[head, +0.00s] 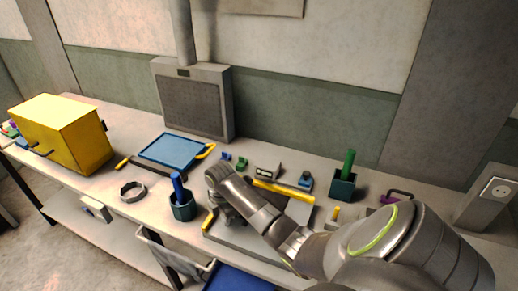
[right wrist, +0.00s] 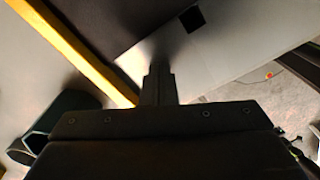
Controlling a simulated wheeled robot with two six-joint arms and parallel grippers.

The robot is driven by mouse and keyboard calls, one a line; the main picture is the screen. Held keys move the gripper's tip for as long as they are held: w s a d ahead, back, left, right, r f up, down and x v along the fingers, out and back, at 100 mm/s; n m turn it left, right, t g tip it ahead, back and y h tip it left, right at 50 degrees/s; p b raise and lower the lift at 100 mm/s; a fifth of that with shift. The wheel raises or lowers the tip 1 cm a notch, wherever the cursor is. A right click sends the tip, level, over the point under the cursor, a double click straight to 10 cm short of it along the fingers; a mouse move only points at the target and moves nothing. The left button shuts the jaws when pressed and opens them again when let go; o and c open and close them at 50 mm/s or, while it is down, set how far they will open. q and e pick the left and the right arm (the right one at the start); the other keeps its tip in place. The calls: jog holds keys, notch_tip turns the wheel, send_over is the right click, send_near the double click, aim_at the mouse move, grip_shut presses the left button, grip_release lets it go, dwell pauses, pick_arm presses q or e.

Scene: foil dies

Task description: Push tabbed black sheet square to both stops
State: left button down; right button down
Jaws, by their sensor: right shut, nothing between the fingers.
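The dark sheet (right wrist: 110,25) shows in the right wrist view as a black area beside a long yellow stop bar (right wrist: 75,50). A small black square, perhaps its tab (right wrist: 192,18), stands out over the pale plate (right wrist: 215,60). In the head view the sheet (head: 298,211) is partly hidden behind my right arm. One yellow bar (head: 284,190) runs along the plate's far side; a shorter one (head: 209,222) is at its left. My right gripper (head: 230,216) is shut and empty, low over the plate's left part; contact with the sheet cannot be told. My left gripper is out of view.
A dark teal cup (head: 183,208) with a blue tool stands left of the plate; another cup (head: 343,187) stands behind right. A blue tray (head: 172,150), a grey ring (head: 133,191) and a yellow box (head: 62,133) are farther left. Small parts lie behind the plate.

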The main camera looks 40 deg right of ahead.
jog(key=shift+p, duration=0.35)
dwell(0.4)
jog(key=shift+w+d, duration=0.3)
jog(key=shift+d, duration=0.35)
jog(key=shift+w+d, duration=0.25)
jog(key=shift+d, duration=0.4)
jog(key=shift+r, duration=0.1)
jog(key=shift+s+a+r+p, duration=0.1)
jog(key=shift+s+a+p, duration=0.15)
jog(key=shift+a+p, duration=0.3)
